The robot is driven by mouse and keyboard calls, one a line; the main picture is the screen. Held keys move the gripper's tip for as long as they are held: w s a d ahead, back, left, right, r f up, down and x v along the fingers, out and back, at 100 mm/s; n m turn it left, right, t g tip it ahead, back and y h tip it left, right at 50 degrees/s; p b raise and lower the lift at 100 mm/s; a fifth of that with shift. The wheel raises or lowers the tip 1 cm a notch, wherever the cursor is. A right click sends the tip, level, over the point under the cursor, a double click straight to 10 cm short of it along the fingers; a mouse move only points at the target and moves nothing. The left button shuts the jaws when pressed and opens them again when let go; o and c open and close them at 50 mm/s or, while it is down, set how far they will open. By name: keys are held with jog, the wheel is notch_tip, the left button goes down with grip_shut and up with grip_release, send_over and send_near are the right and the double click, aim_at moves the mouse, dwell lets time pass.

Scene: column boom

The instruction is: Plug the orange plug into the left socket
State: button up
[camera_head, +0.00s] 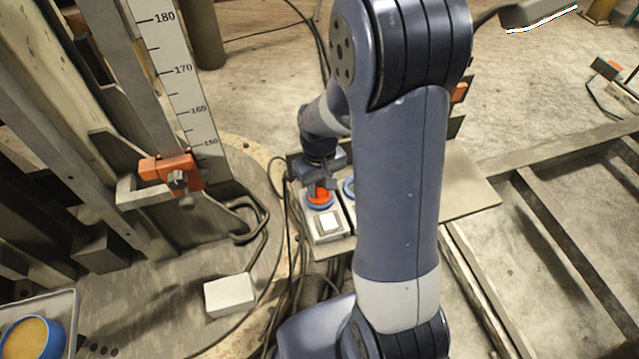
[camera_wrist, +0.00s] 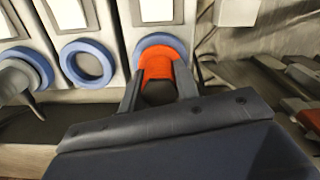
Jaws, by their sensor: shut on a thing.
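My gripper (camera_wrist: 160,88) is shut on the orange plug (camera_wrist: 158,68), whose far end is at a blue-ringed socket (camera_wrist: 160,40) in the wrist view. In the head view the orange plug (camera_head: 320,194) is over the left socket's blue ring (camera_head: 320,204), below my gripper (camera_head: 319,183). The plug overlaps the ring; I cannot tell how deep it sits. An empty middle socket (camera_wrist: 72,62) is beside it, partly showing in the head view (camera_head: 348,188). A grey-white plug (camera_wrist: 17,78) is at the third ring, at the wrist view's left edge.
A white switch (camera_head: 328,222) is on the left socket's housing. Loose cables (camera_head: 287,240) hang left of the panel. A white box (camera_head: 230,295) and an orange clamp (camera_head: 172,168) on the scaled column are further left. My arm hides the panel's right part in the head view.

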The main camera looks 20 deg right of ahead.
dwell(0.4)
jog(key=o, duration=1.2)
jog(key=shift+c, duration=0.2)
notch_tip(320, 180, up, 11)
jog(key=shift+f+p, duration=0.1)
jog(key=shift+p, duration=0.9)
notch_tip(320, 180, down, 11)
jog(key=shift+r+b, duration=0.1)
jog(key=shift+b, duration=0.9)
jog(key=shift+r+p, duration=0.35)
jog(key=shift+r, duration=0.05)
